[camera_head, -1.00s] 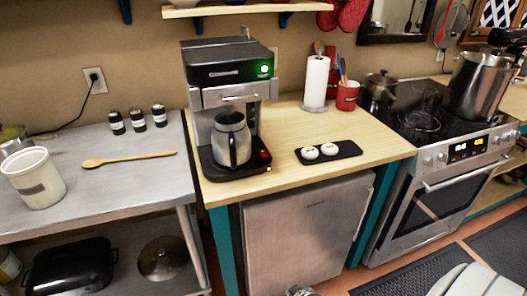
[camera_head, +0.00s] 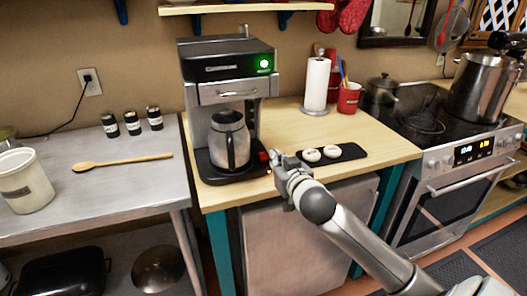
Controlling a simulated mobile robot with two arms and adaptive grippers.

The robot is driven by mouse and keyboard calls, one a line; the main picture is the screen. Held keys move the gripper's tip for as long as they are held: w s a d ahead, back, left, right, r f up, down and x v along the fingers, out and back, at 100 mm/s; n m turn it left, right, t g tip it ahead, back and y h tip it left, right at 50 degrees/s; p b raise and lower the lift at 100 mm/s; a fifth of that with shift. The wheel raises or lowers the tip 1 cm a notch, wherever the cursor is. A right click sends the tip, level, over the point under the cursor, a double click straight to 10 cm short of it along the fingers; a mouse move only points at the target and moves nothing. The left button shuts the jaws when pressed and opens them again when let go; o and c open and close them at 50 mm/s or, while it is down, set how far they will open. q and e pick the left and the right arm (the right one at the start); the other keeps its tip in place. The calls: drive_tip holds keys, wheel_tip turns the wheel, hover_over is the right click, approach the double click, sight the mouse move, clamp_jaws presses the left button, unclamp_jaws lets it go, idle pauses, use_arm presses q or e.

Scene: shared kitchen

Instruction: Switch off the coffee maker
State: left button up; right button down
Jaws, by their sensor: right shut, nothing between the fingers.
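The coffee maker (camera_head: 229,90) stands on the wooden counter, silver and black, with a lit green light (camera_head: 264,63) at its upper right. A metal carafe (camera_head: 229,142) sits on its base. A red switch (camera_head: 263,156) is at the right front of the base, with a small glow just below it. My right gripper (camera_head: 276,160) is shut and empty, just right of the red switch; I cannot tell whether it touches it. My left gripper is not in view.
A black tray (camera_head: 349,152) with two white round items lies right of my gripper. A paper towel roll (camera_head: 316,84) and red containers stand behind. The stove (camera_head: 440,120) with pots is at right. A metal table (camera_head: 120,192) with a wooden spoon is at left.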

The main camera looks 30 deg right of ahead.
drive_tip(key=shift+w+d+r+t, duration=0.1)
drive_tip(key=shift+r+t, duration=0.05)
drive_tip(key=shift+r, duration=0.5)
drive_tip(key=shift+w+d+r+t, duration=0.1)
drive_tip(key=shift+r+t, duration=0.05)
drive_tip(key=shift+r, duration=0.45)
drive_tip(key=p, duration=0.2)
hover_over(264, 158)
drive_tip(key=s, duration=0.1)
drive_tip(key=shift+a+f, duration=0.15)
drive_tip(key=shift+f, duration=0.4)
drive_tip(key=f, duration=0.1)
drive_tip(key=w+f, duration=0.1)
drive_tip(key=f, duration=0.1)
drive_tip(key=shift+f, duration=0.6)
